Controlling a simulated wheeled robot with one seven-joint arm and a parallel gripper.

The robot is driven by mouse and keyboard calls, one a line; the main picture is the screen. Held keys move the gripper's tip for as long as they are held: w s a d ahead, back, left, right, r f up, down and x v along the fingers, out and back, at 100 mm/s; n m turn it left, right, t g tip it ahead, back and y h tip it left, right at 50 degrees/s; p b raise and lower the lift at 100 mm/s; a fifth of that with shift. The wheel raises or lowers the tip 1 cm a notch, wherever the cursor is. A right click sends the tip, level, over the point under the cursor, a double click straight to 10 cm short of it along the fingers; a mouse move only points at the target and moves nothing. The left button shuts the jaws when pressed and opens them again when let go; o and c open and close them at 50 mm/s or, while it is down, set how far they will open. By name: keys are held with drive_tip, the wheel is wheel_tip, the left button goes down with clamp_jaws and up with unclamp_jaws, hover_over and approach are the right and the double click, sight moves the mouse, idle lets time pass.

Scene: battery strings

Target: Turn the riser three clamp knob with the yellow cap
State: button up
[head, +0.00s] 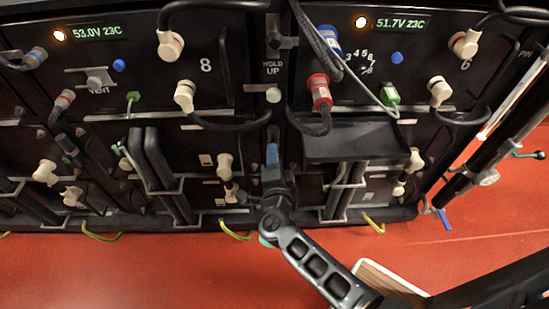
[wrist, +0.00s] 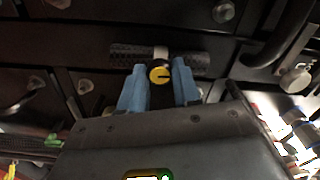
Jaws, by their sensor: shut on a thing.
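The clamp knob with the yellow cap (wrist: 160,75) shows in the wrist view, a round dark knob with a dark mark on its yellow face. It sits in front of a dark ribbed bar with a pale band at its middle. My gripper (wrist: 159,80) has one blue finger on each side of the knob and is shut on it. In the head view my gripper (head: 272,156) is at the central gap between the two battery stacks, below the "HOLD UP" label. The knob is hidden there behind my fingers.
A dark shelf (head: 355,143) juts out just right of my gripper. Black cables with pale plugs (head: 184,95) hang left and above. A red plug (head: 320,92) is at upper right. Yellow-green wires (head: 235,232) lie along the stack's foot. The red floor (head: 130,270) in front is mostly clear.

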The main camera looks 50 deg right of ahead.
drive_tip(key=shift+m, duration=0.6)
drive_tip(key=o, duration=1.1)
drive_tip(key=shift+c, duration=0.2)
drive_tip(key=v, duration=0.8)
